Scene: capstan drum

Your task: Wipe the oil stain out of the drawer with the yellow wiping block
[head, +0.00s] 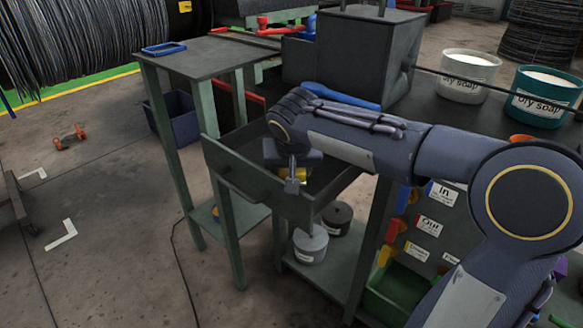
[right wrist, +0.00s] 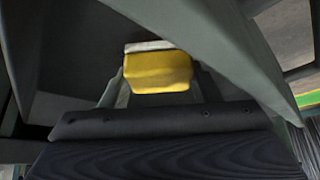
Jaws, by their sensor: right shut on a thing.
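In the head view the grey drawer (head: 228,171) is pulled out below the bench top. My right arm reaches over it from the right, and my right gripper (head: 293,184) points down inside it. The gripper is shut on the yellow wiping block (head: 288,174), mostly hidden by the gripper in the head view. The right wrist view shows the yellow block (right wrist: 158,72) between the two fingers, with a pale strip along one edge. The oil stain cannot be made out; part of the drawer floor is hidden by my gripper and arm. My left gripper is not in view.
A side table (head: 205,58) with a blue tray (head: 164,48) stands to the left. A large grey box (head: 366,50) stands on the bench behind my arm. Soap buckets (head: 469,75) are at right. Grey weights (head: 310,245) sit on the shelf below. The left floor is mostly open.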

